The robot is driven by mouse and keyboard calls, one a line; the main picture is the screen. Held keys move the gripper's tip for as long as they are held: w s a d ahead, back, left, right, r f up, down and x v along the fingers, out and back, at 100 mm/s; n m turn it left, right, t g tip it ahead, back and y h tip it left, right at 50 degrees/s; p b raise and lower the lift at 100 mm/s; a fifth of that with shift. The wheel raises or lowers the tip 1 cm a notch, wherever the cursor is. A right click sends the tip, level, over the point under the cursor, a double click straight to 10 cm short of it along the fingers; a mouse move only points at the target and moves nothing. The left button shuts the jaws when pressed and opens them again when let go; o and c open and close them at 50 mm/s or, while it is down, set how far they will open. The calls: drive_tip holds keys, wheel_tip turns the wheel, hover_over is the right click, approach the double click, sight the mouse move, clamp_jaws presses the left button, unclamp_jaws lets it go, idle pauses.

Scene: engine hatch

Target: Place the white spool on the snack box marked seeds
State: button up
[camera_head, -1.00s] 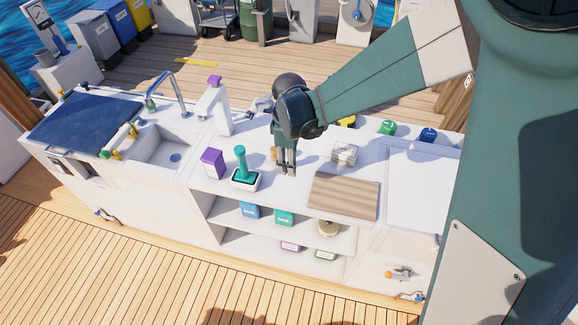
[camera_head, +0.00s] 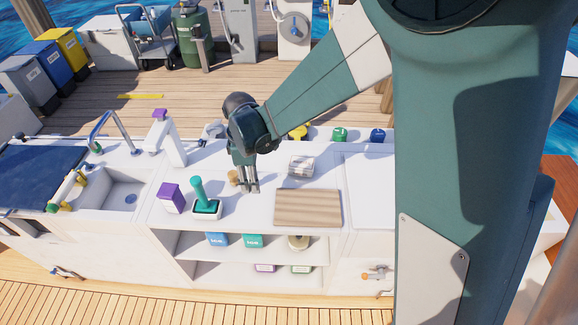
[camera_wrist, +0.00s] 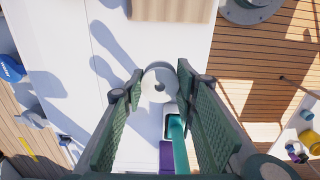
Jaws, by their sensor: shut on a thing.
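My gripper (camera_head: 249,188) is above the white counter, between a teal-handled item and a wooden board. In the wrist view my gripper (camera_wrist: 160,92) has its fingers on both sides of a round white spool (camera_wrist: 160,80) with a hole in its middle, held at the fingertips. The spool is hard to make out in the head view. On the shelves under the counter are small labelled boxes: blue (camera_head: 217,239), teal (camera_head: 253,241), purple (camera_head: 264,267) and green (camera_head: 300,269). Their labels are too small to read, so I cannot tell which is marked seeds.
On the counter are a purple box (camera_head: 171,198), the teal-handled item (camera_head: 203,198), a wooden board (camera_head: 308,208) and a clear container (camera_head: 301,166). A round tin (camera_head: 298,242) is on the upper shelf. The sink (camera_head: 124,190) is at left.

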drive_tip(key=w+d+r+p, duration=0.2)
drive_tip(key=w+d+r, duration=0.1)
drive_tip(key=w+d, duration=0.55)
drive_tip(key=r+p, duration=0.2)
hover_over(302, 162)
drive_tip(key=shift+f, duration=0.15)
drive_tip(key=shift+a+f, duration=0.1)
drive_tip(key=shift+f, duration=2.95)
drive_tip(key=shift+f, duration=0.1)
drive_tip(key=shift+s+f+b, duration=0.1)
drive_tip(key=shift+f+b, duration=0.25)
drive_tip(key=shift+f, duration=1.45)
drive_tip(key=shift+f, duration=0.15)
drive_tip(key=o, duration=0.9)
